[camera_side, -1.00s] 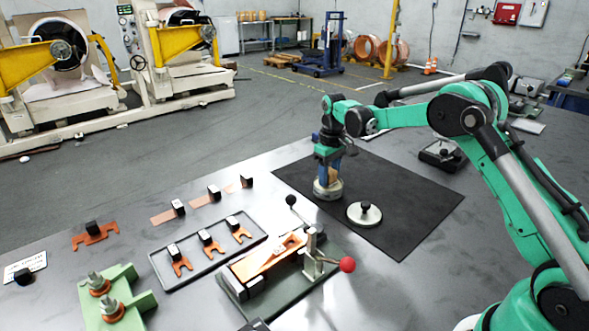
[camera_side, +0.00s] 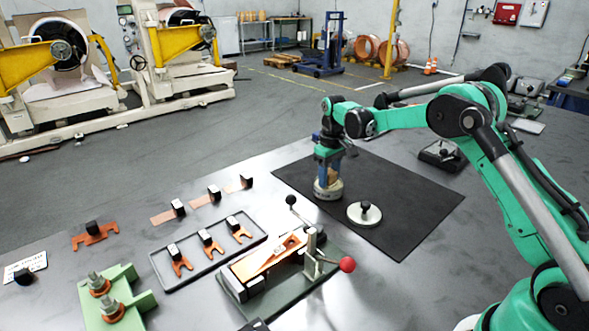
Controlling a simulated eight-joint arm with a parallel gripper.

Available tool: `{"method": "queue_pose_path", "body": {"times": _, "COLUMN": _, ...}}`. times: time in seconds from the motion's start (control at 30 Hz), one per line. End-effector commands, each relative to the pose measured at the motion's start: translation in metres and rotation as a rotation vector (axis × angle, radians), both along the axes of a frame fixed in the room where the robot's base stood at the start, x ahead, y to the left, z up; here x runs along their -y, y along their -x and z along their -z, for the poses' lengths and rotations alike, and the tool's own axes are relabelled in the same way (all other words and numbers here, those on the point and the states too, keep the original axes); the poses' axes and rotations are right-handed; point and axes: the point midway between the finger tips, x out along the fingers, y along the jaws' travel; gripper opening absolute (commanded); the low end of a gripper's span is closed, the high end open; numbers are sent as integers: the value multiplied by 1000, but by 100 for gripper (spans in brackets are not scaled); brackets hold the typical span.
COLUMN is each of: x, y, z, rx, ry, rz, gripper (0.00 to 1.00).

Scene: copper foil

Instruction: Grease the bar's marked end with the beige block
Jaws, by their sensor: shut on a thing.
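My gripper (camera_side: 329,177) points down over a round pale tin (camera_side: 328,190) on the black mat. It is shut on the beige block (camera_side: 335,174), of which only a small part shows between the blue fingers. The block's lower end is at the tin's opening; I cannot tell whether it touches what is inside. The copper bar (camera_side: 262,257) lies in the clamp fixture (camera_side: 293,285) in front and to the left, apart from my gripper. Its marked end cannot be made out clearly.
A round lid with a black knob (camera_side: 364,213) lies right of the tin on the black mat (camera_side: 411,211). The fixture's red-knobbed lever (camera_side: 347,264) sticks out to the right. A tray (camera_side: 163,274) with several copper pieces and a green block (camera_side: 124,299) stand at left.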

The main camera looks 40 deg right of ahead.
Motion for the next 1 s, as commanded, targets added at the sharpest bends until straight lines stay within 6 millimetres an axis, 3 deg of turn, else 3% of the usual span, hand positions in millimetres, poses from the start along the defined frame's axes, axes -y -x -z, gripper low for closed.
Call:
{"method": "queue_pose_path", "body": {"times": 0.27, "x": 0, "y": 0, "z": -5, "rx": 0, "ry": 0, "rz": 0, "gripper": 0}}
{"method": "queue_pose_path", "body": {"times": 1.0, "x": 0, "y": 0, "z": -67, "rx": 0, "ry": 0, "rz": 0, "gripper": 0}}
